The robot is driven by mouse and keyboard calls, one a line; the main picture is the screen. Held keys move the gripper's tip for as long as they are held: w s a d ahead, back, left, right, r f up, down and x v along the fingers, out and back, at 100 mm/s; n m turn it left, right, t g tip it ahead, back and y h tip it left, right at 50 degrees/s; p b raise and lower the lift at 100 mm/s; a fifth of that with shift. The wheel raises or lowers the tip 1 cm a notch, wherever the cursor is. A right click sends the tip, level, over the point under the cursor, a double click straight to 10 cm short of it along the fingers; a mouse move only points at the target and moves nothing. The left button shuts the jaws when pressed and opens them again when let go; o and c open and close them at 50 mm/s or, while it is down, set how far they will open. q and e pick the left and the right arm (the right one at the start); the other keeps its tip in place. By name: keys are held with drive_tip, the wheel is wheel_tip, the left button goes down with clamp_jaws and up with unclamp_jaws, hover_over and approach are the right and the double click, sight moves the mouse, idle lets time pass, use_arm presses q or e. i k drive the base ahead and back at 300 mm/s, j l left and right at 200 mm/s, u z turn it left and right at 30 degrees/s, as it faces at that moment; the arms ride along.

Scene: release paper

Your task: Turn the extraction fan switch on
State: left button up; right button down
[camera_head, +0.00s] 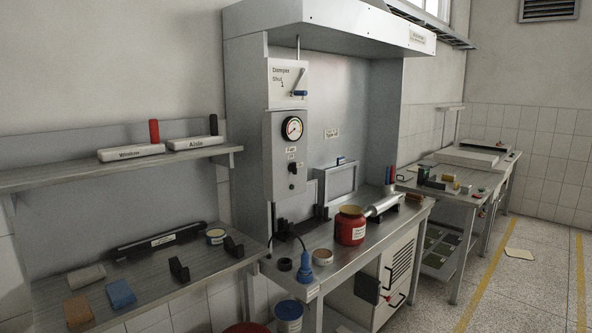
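The extraction fan switch (292,168) is a small dark knob or lever on the grey control panel (278,184) at the left front of the fume hood. Small labels sit just above it; the upper one seems to read "Fan". The switch is too small to tell its position. A round gauge (292,128) is above it on the same panel. Neither of my grippers is in view.
A damper box (280,75) with a blue-handled lever is above the gauge. The hood bench holds a red jar (350,226), a metal cylinder (383,205) and a blue corded object (306,268). A shelf (110,172) and workbench stand left. Floor at right is mostly clear.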

sight(292, 168)
drive_tip(key=i+l, duration=0.2)
drive_tip(key=l, duration=0.15)
drive_tip(key=i+l+u, duration=0.1)
drive_tip(key=l, duration=0.25)
drive_tip(key=i+l, duration=0.3)
drive_tip(key=i+l+u, duration=0.1)
drive_tip(key=l, duration=0.35)
drive_tip(key=i+l, duration=0.25)
drive_tip(key=l+u, duration=0.05)
drive_tip(key=l, duration=0.05)
